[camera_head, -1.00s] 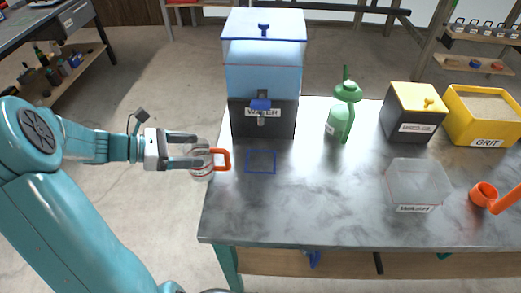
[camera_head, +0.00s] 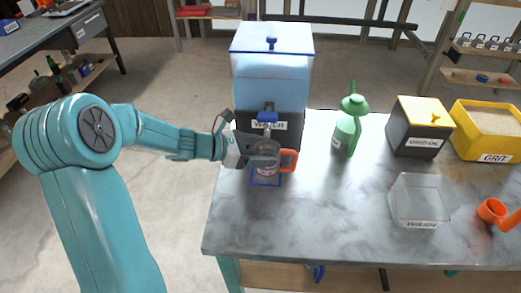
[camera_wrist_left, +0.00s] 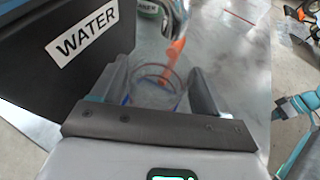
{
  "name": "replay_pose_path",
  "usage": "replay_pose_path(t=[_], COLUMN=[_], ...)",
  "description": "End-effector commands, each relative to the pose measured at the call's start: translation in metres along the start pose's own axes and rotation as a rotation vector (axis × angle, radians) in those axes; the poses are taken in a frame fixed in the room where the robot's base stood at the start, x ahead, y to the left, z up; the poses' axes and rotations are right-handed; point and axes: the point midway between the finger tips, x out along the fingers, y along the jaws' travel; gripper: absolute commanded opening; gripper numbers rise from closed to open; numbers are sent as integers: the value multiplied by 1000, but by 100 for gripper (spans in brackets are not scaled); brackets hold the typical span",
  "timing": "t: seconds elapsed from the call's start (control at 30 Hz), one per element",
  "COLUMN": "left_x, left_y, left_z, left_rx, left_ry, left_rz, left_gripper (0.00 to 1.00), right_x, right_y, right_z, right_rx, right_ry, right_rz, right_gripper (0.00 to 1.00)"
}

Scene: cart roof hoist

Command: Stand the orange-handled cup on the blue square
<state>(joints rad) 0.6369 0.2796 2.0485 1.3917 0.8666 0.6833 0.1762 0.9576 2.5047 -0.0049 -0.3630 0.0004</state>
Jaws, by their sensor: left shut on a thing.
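The clear cup (camera_head: 266,163) with an orange handle (camera_head: 289,160) is upright between the fingers of my left gripper (camera_head: 264,158), which is shut on it. The handle points right in the head view. The cup is over or on the blue square outline (camera_head: 266,184), just in front of the water dispenser. I cannot tell whether its base touches the table. In the left wrist view the cup (camera_wrist_left: 154,88) shows between the two fingers (camera_wrist_left: 160,92), with its handle on the far side. My right gripper is not in view.
The water dispenser (camera_head: 270,75) with its blue tap (camera_head: 267,117) stands close behind the cup. To the right are a green bottle (camera_head: 347,130), a black box with yellow lid (camera_head: 419,128), a clear tray (camera_head: 418,200), a yellow grit bin (camera_head: 487,130) and an orange scoop (camera_head: 491,210).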

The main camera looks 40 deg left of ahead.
Motion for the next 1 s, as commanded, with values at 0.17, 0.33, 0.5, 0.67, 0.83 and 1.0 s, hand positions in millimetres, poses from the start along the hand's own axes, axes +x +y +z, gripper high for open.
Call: replay_pose_path(t=[0.17, 0.33, 0.5, 0.67, 0.83, 1.0], left_x=[-1, 0, 0, -2, -30, -72], left_y=[0, 0, 0, 0, 1, 2], left_z=[1, -2, -2, 3, 2, 1], left_rx=[1, 1, 1, 1, 1, 1], left_ry=[-1, -1, -1, -1, -1, 0], left_rz=[1, 1, 1, 1, 7, 8], left_gripper=[39, 87, 100, 100, 100, 100], right_x=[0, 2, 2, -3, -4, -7], right_y=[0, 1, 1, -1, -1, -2], right_z=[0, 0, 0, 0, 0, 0], right_rx=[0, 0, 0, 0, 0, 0], right_ry=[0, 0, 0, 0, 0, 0], right_rz=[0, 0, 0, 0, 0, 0], right_gripper=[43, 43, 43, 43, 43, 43])
